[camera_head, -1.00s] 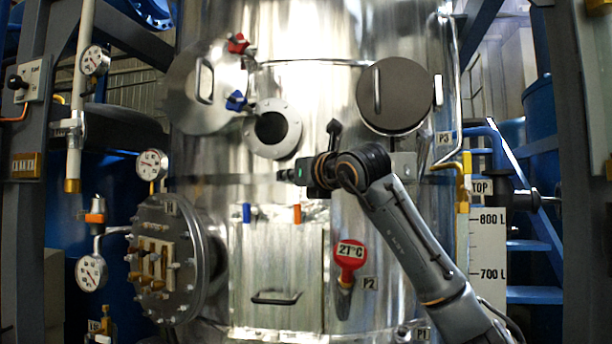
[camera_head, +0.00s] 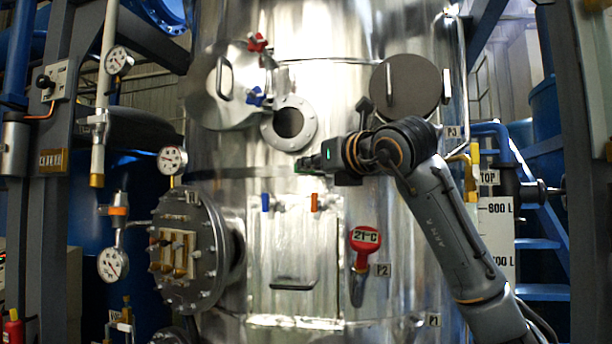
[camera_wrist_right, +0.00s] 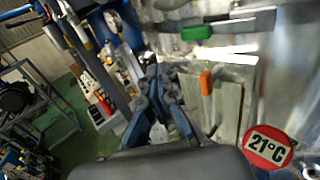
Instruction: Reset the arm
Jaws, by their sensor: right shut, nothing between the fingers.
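My right arm comes in from the lower right in the head view. Its gripper (camera_head: 302,164) points left in front of the steel vessel (camera_head: 345,110), below the round port (camera_head: 288,122). The gripper is shut with nothing between its fingers. In the right wrist view the gripper fingers (camera_wrist_right: 172,105) show dark in the middle, with the orange-handled valve (camera_wrist_right: 206,82) and a green handle (camera_wrist_right: 197,32) beyond them. My left gripper is in neither view.
Blue (camera_head: 266,202) and orange (camera_head: 315,202) valve handles are just under the gripper. A bolted flange (camera_head: 192,250) and gauges (camera_head: 113,263) stand at left. A level scale (camera_head: 496,235) is at right.

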